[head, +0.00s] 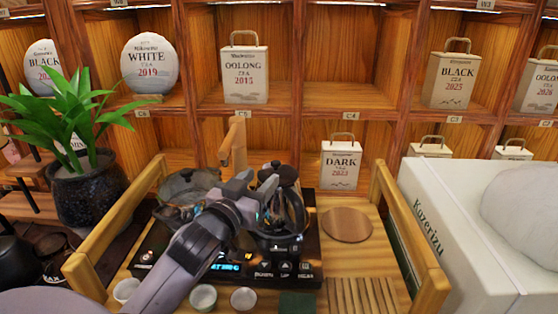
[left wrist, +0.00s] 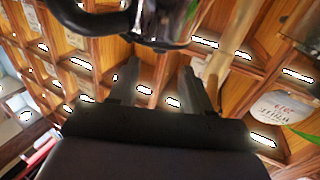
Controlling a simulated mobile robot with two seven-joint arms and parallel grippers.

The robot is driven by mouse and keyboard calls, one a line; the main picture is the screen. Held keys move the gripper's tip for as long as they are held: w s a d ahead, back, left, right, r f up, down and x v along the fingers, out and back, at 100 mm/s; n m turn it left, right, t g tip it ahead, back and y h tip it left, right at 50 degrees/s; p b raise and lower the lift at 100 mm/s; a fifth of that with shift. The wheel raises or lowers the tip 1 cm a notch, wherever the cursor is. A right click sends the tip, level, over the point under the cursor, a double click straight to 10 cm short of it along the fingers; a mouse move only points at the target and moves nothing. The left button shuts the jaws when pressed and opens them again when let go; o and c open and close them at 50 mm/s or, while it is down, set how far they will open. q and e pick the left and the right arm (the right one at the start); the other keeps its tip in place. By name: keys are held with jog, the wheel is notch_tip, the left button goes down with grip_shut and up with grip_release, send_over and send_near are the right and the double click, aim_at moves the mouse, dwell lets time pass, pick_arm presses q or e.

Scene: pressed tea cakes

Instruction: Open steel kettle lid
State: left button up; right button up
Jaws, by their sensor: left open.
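The steel kettle (head: 290,212) stands on the right part of a black heating base, with its dark knobbed lid (head: 285,174) on top. My left arm comes in from the lower left and hides much of the kettle's left side. My left gripper (head: 258,186) is open beside the lid, at its left. In the left wrist view both fingers (left wrist: 160,82) stand apart with nothing between them. A dark rounded part (left wrist: 155,40), likely of the kettle, shows beyond them at the top. My right gripper is not in view.
A glass pot (head: 183,190) stands left of the kettle. The black heating base (head: 225,268) sits on a wooden tray with raised rails (head: 415,240). Small white cups (head: 203,297) stand in front. A round wooden board (head: 346,225) lies at right. Shelves with tea boxes stand behind.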

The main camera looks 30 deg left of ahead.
aim_at(274, 165)
pick_arm(q)
jog(key=shift+w+a+p, duration=0.1)
jog(key=shift+w+a, duration=0.05)
jog(key=shift+w, duration=0.95)
jog(key=shift+w+a+p, duration=0.1)
jog(key=shift+w+a, duration=0.1)
jog(key=shift+w, duration=0.9)
jog(key=shift+w+a+p, duration=0.1)
jog(key=shift+w+a, duration=0.05)
jog(key=shift+w, duration=0.95)
grip_shut()
